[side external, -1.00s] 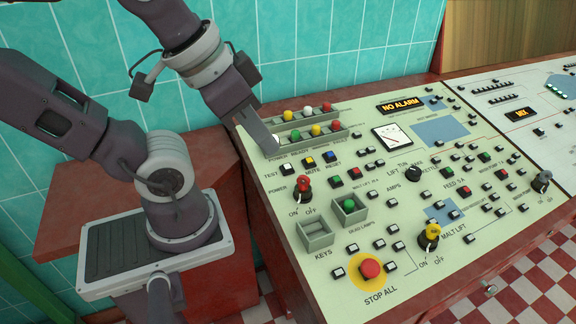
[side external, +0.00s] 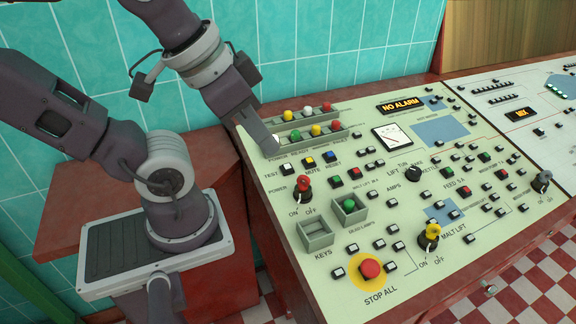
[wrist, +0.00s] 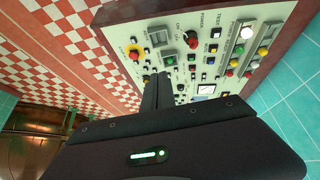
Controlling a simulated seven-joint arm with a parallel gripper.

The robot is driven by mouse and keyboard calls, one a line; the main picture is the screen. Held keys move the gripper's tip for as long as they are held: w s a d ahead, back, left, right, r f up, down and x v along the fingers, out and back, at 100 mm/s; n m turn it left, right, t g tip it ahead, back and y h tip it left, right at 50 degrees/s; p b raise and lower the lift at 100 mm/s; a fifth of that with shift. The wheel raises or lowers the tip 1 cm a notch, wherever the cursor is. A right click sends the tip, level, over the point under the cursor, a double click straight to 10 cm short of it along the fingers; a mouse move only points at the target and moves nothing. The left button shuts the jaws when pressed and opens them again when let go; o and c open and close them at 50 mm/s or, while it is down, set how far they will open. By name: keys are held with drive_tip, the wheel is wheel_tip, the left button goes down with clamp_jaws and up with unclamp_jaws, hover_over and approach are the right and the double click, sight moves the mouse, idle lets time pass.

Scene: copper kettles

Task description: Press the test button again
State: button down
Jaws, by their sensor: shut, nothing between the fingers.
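The test button (side external: 285,169) is a small white square button beside the "TEST" label, near the upper left of the pale green control panel (side external: 300,265). It also shows in the wrist view (wrist: 215,32). My gripper (side external: 270,149) is shut and empty, its fingers pointing down at the panel's upper left edge. In the side view the fingertips appear just above and left of the test button, apart from it. I cannot tell how high they are over the panel. In the wrist view the shut fingers (wrist: 157,92) reach over the panel.
Yellow and blue buttons (side external: 310,162) sit right of the test button. Two lamp racks (side external: 312,114) with coloured lamps stand just behind. The alarm display reads "NO ALARM" (side external: 400,104).

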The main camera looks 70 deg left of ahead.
idle(0.7)
drive_tip(key=w+a+r+t+y, duration=0.1)
drive_tip(key=w+a+t+y, duration=0.35)
drive_tip(key=w+a, duration=1.5)
drive_tip(key=s+d+f+g+h, duration=0.1)
drive_tip(key=s+f+g+h, duration=0.1)
drive_tip(key=s+f+h, duration=0.2)
drive_tip(key=s+d+f+m+g+h, duration=0.1)
drive_tip(key=s+f+h, duration=0.3)
drive_tip(key=f, duration=0.4)
drive_tip(key=shift+d+g+h, duration=0.15)
drive_tip(key=shift+g+h, duration=0.4)
drive_tip(key=shift+h, duration=0.1)
drive_tip(key=shift+f, duration=0.1)
